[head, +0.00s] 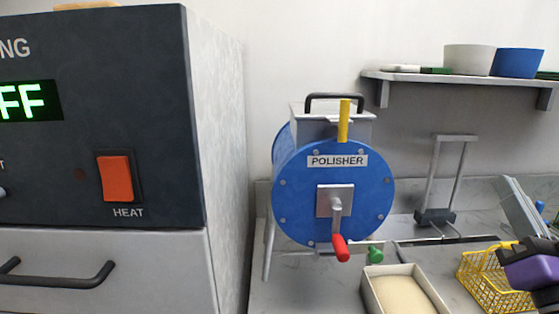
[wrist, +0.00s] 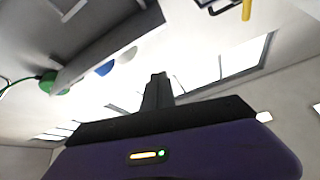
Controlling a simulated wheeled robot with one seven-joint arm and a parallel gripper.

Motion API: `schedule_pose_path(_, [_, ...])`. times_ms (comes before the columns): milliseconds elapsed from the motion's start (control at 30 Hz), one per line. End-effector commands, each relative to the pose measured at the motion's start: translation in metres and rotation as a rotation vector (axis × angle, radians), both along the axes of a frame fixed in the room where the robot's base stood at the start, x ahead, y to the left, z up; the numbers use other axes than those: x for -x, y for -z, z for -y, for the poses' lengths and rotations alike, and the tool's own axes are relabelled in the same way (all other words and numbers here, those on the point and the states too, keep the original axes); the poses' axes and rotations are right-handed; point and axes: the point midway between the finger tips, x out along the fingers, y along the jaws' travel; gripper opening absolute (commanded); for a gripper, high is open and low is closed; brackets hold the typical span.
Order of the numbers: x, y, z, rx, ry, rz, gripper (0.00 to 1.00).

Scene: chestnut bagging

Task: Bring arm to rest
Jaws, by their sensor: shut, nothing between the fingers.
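My gripper shows in the wrist view (wrist: 158,80) with its dark fingers together and nothing between them. Behind the fingers is its purple body with a small lit indicator. In the head view only a purple and black part of my arm shows at the right edge, beside the yellow basket; the fingertips are out of that frame. The wrist view is tilted and looks up toward bright ceiling panels and walls.
A blue polisher (head: 300,190) with a red-handled crank stands on the counter. A cream-coloured tray (head: 370,290) and a yellow wire basket (head: 475,275) are in front. A dark panel (head: 80,165) with a HEAT switch fills the left. A shelf (head: 410,77) holds two bowls.

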Motion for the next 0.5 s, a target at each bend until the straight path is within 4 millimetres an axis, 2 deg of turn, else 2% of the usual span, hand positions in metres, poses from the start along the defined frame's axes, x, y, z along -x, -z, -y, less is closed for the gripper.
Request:
schedule_pose_path(33, [0.007,0.024,-0.003,-0.015,0.023,-0.020,0.00])
schedule_pose_path(200, [0.035,0.084,-0.011,-0.022,0.099,-0.068,0.00])
schedule_pose_path(500, [0.102,0.176,-0.044,0.033,0.169,-0.195,0.00])
